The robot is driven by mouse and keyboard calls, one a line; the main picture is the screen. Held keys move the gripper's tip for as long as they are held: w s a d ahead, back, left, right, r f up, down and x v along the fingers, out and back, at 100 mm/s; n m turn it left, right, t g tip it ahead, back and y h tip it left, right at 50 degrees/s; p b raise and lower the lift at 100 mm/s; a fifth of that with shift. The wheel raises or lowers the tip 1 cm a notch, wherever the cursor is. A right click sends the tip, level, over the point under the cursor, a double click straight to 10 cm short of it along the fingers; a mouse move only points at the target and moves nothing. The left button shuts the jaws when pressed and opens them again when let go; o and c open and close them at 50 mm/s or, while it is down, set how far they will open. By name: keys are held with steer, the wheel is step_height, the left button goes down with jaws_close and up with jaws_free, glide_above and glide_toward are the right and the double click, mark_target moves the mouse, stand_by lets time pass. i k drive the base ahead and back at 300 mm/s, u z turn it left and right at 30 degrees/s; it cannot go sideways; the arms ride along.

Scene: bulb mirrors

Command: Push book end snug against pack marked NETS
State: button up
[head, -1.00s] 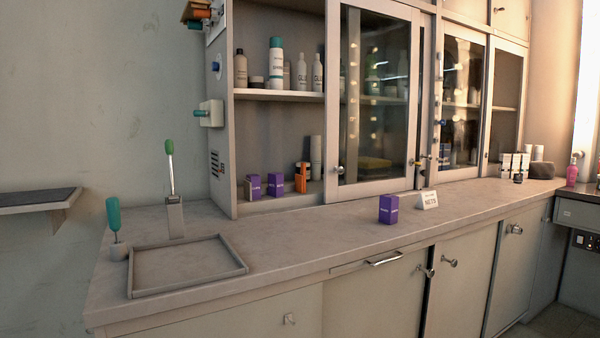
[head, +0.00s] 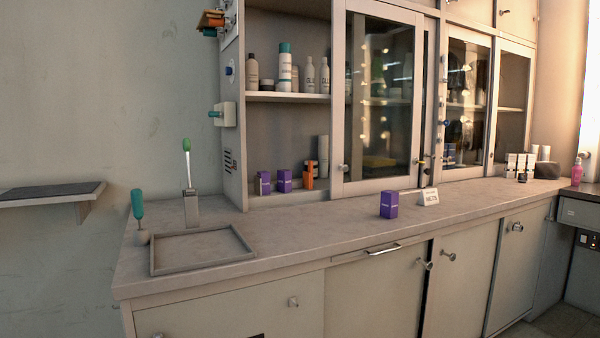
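An orange upright piece (head: 308,176), which looks like the book end, stands on the lower shelf of the open cabinet bay. Two purple packs, one (head: 284,181) nearer to it and one (head: 262,183) farther left, stand on the same shelf. A narrow gap shows between the orange piece and the nearer pack. Print on the purple packs is too small to read. My gripper is not in view.
A sliding glass door (head: 379,100) closes the bay to the right. A pale bottle (head: 323,156) stands behind the orange piece. A shallow tray (head: 203,269) and a holder with a green-tipped tool (head: 191,208) are on the left counter (head: 310,237). The counter's front middle is clear.

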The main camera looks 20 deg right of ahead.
mark_target(308, 176)
steer(key=u, duration=0.1)
steer(key=k, duration=0.2)
steer(key=z, duration=1)
steer(key=i, duration=0.55)
steer(key=u, duration=0.5)
